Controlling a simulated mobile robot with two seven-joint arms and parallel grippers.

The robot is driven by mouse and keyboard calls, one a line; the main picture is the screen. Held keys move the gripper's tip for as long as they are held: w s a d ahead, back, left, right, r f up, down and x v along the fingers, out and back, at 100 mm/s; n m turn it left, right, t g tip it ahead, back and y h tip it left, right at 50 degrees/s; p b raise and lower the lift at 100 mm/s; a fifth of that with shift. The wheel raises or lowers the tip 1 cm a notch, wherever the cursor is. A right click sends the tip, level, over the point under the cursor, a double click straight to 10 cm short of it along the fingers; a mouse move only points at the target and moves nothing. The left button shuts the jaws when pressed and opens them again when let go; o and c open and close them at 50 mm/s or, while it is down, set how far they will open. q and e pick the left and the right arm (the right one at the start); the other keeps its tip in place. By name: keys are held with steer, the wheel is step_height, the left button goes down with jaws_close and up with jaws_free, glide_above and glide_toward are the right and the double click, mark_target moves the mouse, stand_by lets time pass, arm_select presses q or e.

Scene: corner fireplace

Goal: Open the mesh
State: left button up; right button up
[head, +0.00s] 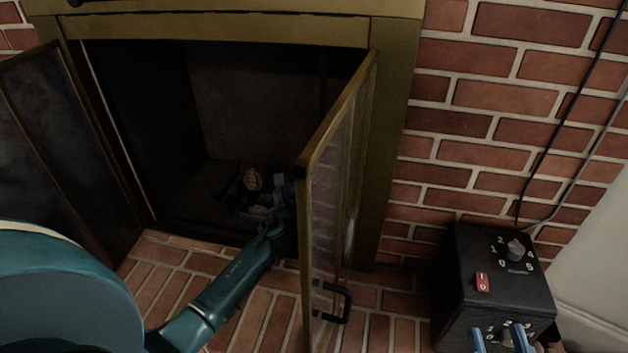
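The fireplace has a brass frame (215,28) and a dark opening. Its left door (65,140) and right door (335,170) stand swung outward. The right door's panel is see-through, and a black handle (345,303) is near its bottom. A mesh cannot be told clearly from the dark interior. My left arm reaches from the lower left to the opening. Its gripper (280,205) is dark and partly hidden behind the right door's edge; its fingers are unclear. My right gripper (499,338) shows two blue fingertips, apart, at the bottom right in front of a black box, with nothing seen between them.
The black control box (490,275) with a knob and red switch stands right of the fireplace, cables running up from it. A brick wall (480,120) is behind. The brick hearth (270,310) lies below the doors. Something like logs (252,180) lies inside the firebox.

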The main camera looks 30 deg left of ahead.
arm_select(q)
steer(key=shift+c, duration=0.4)
jaws_close()
